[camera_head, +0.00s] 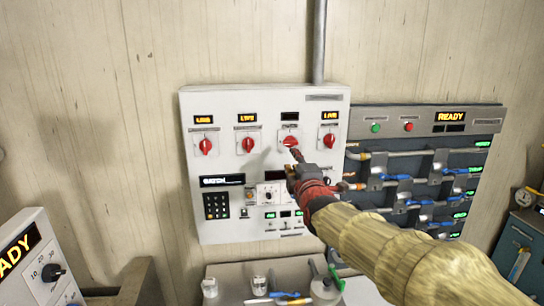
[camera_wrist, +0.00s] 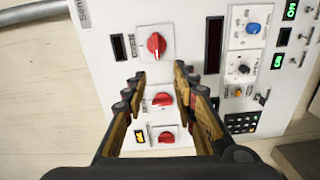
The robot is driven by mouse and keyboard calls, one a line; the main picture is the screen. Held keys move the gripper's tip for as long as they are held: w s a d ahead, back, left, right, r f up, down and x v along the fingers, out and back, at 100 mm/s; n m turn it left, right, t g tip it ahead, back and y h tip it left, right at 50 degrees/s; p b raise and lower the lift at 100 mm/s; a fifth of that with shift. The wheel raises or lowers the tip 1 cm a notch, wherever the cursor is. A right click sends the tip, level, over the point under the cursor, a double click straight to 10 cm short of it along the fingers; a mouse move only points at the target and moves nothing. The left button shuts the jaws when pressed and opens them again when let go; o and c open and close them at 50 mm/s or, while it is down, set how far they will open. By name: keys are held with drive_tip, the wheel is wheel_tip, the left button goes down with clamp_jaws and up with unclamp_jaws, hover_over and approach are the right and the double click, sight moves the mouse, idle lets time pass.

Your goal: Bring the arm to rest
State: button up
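My arm (camera_head: 400,255) reaches from the lower right toward a white control panel (camera_head: 265,115). My gripper (camera_head: 296,162) is in front of the panel, just below its third red knob (camera_head: 290,142) from the left. In the wrist view my gripper (camera_wrist: 159,78) is open, its fingers apart with nothing held. Ahead of the fingertips is a red knob (camera_wrist: 156,45) beside a dark display (camera_wrist: 118,47). Two more red knobs, one (camera_wrist: 162,99) and another (camera_wrist: 167,135), show between the fingers. I see no clear contact with the panel.
A grey rack (camera_head: 425,113) with blue-handled valves and a lit READY sign stands right of the panel. A grey bench (camera_head: 225,272) with small containers lies below. Another READY console (camera_head: 40,265) is at lower left. The wall above is bare except a vertical pipe (camera_head: 318,45).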

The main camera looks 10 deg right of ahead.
drive_tip(key=s+a+f+m+g, duration=0.1)
drive_tip(key=s+f+m+g, duration=0.35)
drive_tip(key=f, duration=0.45)
drive_tip(key=s+f+m+g, duration=0.3)
drive_tip(key=s+f+m, duration=0.25)
drive_tip(key=f, duration=0.35)
drive_tip(key=s+d+f+m+g+b, duration=0.1)
drive_tip(key=s+f, duration=0.4)
drive_tip(key=s, duration=1.1)
drive_tip(key=s+d+f+m+g+b, duration=0.2)
drive_tip(key=s+f+m+b, duration=0.3)
drive_tip(key=s, duration=1.1)
drive_tip(key=shift+f+m+g, duration=0.15)
drive_tip(key=shift+m+g, duration=0.55)
drive_tip(key=shift+g, duration=0.15)
